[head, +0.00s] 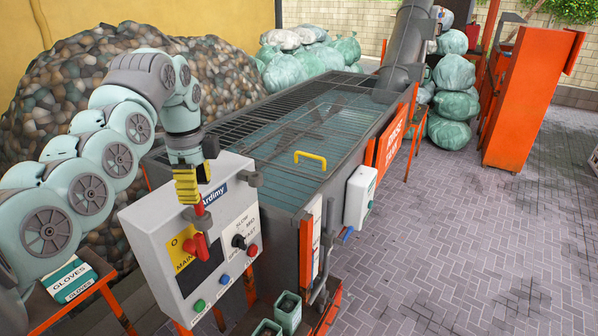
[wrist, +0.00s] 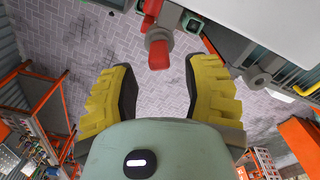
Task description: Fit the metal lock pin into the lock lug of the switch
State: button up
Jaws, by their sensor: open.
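The red rotary switch (head: 197,246) is on the front of the grey control box, on a yellow plate marked MAIN. Its red handle (wrist: 158,50) shows in the wrist view at top centre, with a grey ring-like part around it. This may be the lock lug, but I cannot tell for sure. My gripper (head: 190,196) has yellow ribbed fingers and hangs pointing down just above the switch. In the wrist view my gripper (wrist: 157,82) is open, with only paving between its fingers. I cannot make out the metal lock pin in either view.
The control box (head: 150,235) carries a black knob (head: 238,241) and several coloured buttons. A grated wash tank (head: 315,125) with a yellow handle (head: 310,157) stands behind. Paved floor (head: 450,230) lies open at right.

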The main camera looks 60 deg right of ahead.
jog(key=shift+r, duration=3.4)
